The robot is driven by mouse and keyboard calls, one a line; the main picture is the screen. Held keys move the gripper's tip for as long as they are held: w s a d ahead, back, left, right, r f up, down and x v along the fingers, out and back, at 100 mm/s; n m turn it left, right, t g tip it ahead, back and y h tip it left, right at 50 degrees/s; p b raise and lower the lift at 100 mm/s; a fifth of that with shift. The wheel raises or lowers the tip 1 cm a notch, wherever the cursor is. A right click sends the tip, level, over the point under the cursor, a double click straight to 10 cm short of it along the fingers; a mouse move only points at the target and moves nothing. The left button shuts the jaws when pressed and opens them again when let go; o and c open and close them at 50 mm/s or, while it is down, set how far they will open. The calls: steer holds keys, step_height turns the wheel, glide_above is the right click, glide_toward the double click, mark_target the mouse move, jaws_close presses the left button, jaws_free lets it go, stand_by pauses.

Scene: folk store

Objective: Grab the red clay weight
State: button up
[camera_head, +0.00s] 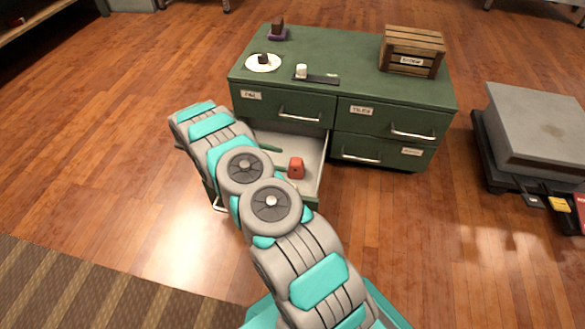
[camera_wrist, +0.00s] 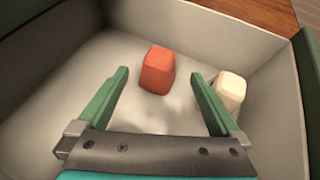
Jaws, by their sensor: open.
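The red clay weight (camera_head: 296,168) is a small block in the open lower-left drawer (camera_head: 313,172) of the green cabinet. In the wrist view the red clay weight (camera_wrist: 157,70) lies on the grey drawer floor, ahead of and between my gripper's two green fingers. My gripper (camera_wrist: 160,82) is open and empty, and reaches into the drawer. No contact with the weight shows. In the head view my arm covers the left part of the drawer and most of my gripper; one green finger (camera_head: 270,149) shows.
A cream block (camera_wrist: 230,90) lies in the drawer, just right of my right finger. The drawer walls (camera_wrist: 225,38) close in around. On the cabinet top (camera_head: 335,55) stand a wooden crate (camera_head: 411,52), a white plate (camera_head: 263,63) and small weights. A grey box (camera_head: 535,130) is at right.

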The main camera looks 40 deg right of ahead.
mark_target(296, 169)
steer(key=x, duration=1.1)
steer(key=shift+d+r+b, duration=0.15)
steer(key=shift+r+b, duration=0.1)
steer(key=shift+b, duration=0.15)
jaws_close()
